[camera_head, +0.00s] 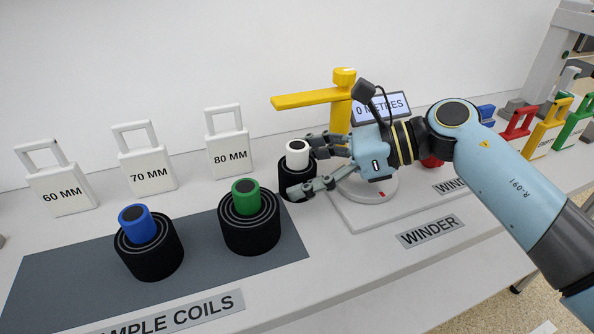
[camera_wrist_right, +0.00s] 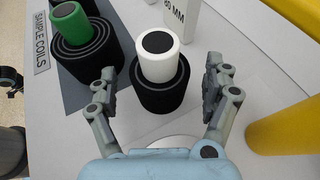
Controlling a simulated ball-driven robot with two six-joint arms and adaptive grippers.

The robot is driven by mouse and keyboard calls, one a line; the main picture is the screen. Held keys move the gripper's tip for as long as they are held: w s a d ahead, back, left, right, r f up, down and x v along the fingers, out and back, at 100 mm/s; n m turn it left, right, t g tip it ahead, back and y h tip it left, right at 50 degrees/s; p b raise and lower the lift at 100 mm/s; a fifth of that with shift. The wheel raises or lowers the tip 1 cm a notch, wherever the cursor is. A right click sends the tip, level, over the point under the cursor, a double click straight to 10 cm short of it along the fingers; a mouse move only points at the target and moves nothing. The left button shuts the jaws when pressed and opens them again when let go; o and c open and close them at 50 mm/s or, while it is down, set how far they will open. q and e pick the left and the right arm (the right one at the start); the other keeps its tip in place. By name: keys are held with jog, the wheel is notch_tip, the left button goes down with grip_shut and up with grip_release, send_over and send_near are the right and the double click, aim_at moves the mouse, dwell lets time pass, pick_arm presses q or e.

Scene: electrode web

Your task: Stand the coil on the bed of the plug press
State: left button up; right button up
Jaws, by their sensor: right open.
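A black coil on a white core (camera_head: 297,155) stands upright at the left edge of the winder's base plate (camera_head: 362,217). In the right wrist view this white-cored coil (camera_wrist_right: 158,95) is centred between the fingers. My right gripper (camera_head: 306,169) is open, with one finger on each side of the coil. In the right wrist view a gap shows between each finger of the gripper (camera_wrist_right: 160,78) and the coil. My left gripper is not in view. I cannot make out the plug press for certain.
A blue-cored coil (camera_head: 149,257) and a green-cored coil (camera_head: 249,233) stand on a dark mat (camera_head: 62,285). White 60, 70 and 80 mm tags (camera_head: 231,155) stand behind. The winder's yellow arm (camera_head: 305,99) rises beside my gripper. Coloured tags (camera_head: 546,134) stand at the right.

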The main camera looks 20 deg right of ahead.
jog(key=shift+w+a+f, duration=0.25)
jog(key=shift+w+a, duration=0.05)
jog(key=shift+a, duration=0.3)
jog(key=c, duration=1.6)
jog(key=shift+r, duration=0.1)
